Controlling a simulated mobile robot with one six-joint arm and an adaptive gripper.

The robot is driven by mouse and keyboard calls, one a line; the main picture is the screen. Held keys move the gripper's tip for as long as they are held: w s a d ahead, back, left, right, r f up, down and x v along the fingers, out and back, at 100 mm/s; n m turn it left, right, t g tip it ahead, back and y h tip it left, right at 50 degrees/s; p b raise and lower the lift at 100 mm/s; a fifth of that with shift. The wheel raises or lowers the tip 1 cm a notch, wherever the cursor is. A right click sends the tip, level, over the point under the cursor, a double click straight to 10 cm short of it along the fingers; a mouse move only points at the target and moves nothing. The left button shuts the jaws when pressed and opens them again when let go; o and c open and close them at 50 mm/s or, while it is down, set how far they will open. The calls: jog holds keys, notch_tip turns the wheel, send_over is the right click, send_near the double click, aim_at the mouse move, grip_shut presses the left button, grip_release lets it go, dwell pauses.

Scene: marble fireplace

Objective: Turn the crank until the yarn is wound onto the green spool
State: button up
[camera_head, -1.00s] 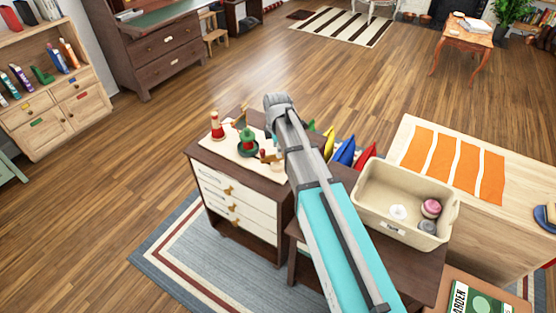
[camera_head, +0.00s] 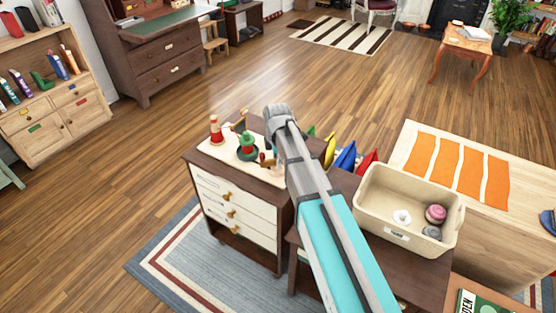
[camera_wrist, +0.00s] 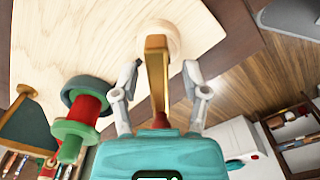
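A wooden crank (camera_wrist: 155,62) rises from a round pale base on a light board in the wrist view, with a red part at its near end. My gripper (camera_wrist: 160,88) is open, one finger on each side of the crank, with gaps visible on both sides. The green spool (camera_wrist: 72,133) with a red middle stands left of the fingers; in the head view it shows on the cabinet top (camera_head: 247,146). A red post-like piece (camera_head: 215,130) stands farther left. My arm hides part of the crank in the head view.
The board lies on a dark-topped cabinet with pale drawers (camera_head: 232,205). To its right are blue and red pointed items (camera_head: 346,157) and a beige bin (camera_head: 385,220) holding a few round items. A green-and-wood piece (camera_wrist: 30,125) stands left of the spool.

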grip_shut()
jog(key=shift+d, duration=0.2)
jog(key=shift+a, duration=0.15)
jog(key=shift+s, duration=0.1)
jog(key=shift+m, duration=0.4)
jog(key=m, duration=0.2)
jog(key=shift+m, duration=0.3)
jog(key=m, duration=0.9)
jog(key=shift+a+m, duration=0.1)
jog(key=shift+m, duration=1.6)
